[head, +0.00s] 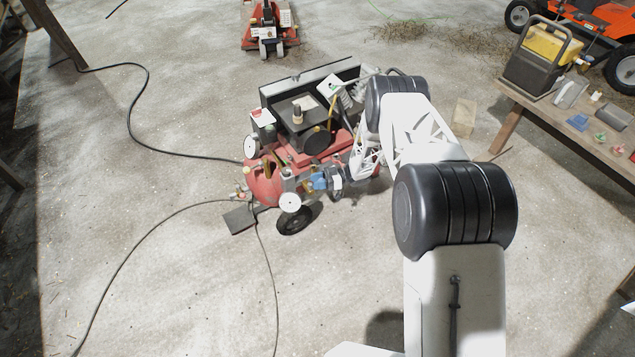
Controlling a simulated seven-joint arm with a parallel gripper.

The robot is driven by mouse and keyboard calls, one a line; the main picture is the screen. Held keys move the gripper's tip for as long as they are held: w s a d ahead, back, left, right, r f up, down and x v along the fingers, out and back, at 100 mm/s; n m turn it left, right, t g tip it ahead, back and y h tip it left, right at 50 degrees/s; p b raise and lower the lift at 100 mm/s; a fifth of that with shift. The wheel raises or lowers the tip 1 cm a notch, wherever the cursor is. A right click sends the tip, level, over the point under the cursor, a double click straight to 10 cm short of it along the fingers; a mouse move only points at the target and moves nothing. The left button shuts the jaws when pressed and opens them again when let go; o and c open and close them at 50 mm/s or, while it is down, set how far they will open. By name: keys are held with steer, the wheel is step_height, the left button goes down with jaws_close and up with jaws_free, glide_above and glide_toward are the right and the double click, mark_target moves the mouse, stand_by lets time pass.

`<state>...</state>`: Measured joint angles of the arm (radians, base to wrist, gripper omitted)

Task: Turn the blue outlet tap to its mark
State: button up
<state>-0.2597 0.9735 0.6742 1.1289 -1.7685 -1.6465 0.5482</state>
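A red wheeled air compressor (265,186) stands on the concrete floor in the middle of the head view. A small blue part, seemingly the blue outlet tap (319,182), shows low on its front side, next to a white round gauge (290,203). My arm reaches in from the lower right, and its far end comes down at the compressor's right side. My gripper (336,181) is small and partly hidden there, close beside the blue part. I cannot tell whether it touches the tap or whether its fingers are open. The tap's mark cannot be made out.
Dark hoses (140,140) run across the floor at the left and below the compressor. A wooden bench (560,118) with a yellow-black canister (541,58) and small items stands at the right. A red jack (268,38) is at the back. Open floor lies in front.

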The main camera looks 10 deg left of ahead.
steer(key=shift+o, duration=1.2)
steer(key=shift+a+r, duration=0.1)
steer(key=shift+a, duration=0.15)
steer(key=shift+d, duration=0.1)
steer(key=shift+d, duration=0.1)
steer(key=v, duration=0.7)
steer(key=shift+d, duration=0.3)
steer(key=shift+w, duration=0.15)
